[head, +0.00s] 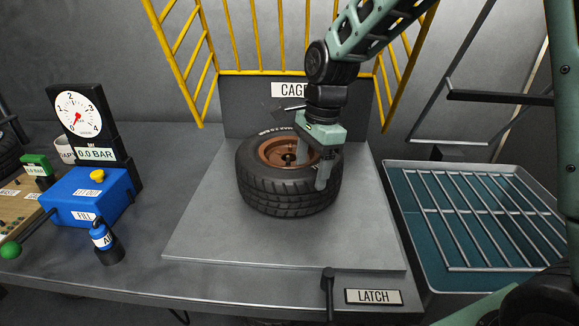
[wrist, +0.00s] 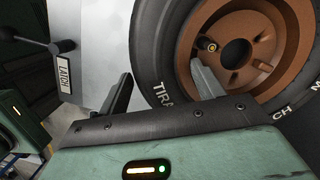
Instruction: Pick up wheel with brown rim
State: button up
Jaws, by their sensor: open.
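The wheel with the brown rim (head: 290,177) lies flat on the grey plate of the cage, its black tyre around the brown rim. My gripper (head: 312,170) is over the right side of the wheel, pointing down, with its fingers apart and nothing held. In the wrist view, the brown rim (wrist: 240,50) fills the upper right. My gripper (wrist: 160,85) shows there with one finger over the tyre and rim side and the other over the grey plate outside the tyre. Whether the fingers touch the tyre I cannot tell.
The yellow cage bars (head: 185,60) stand behind and beside the plate. A latch lever (head: 327,290) is at the front edge. A blue inflator box (head: 92,198) with a gauge stands left. A tray with a wire rack (head: 480,220) is right. The plate (head: 205,240) is clear at front left.

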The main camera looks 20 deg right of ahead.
jog(key=f, duration=0.4)
jog(key=shift+a+f, duration=0.3)
jog(key=shift+f, duration=0.1)
jog(key=c, duration=1.3)
jog(key=shift+w+r, duration=0.1)
jog(key=shift+c, duration=0.8)
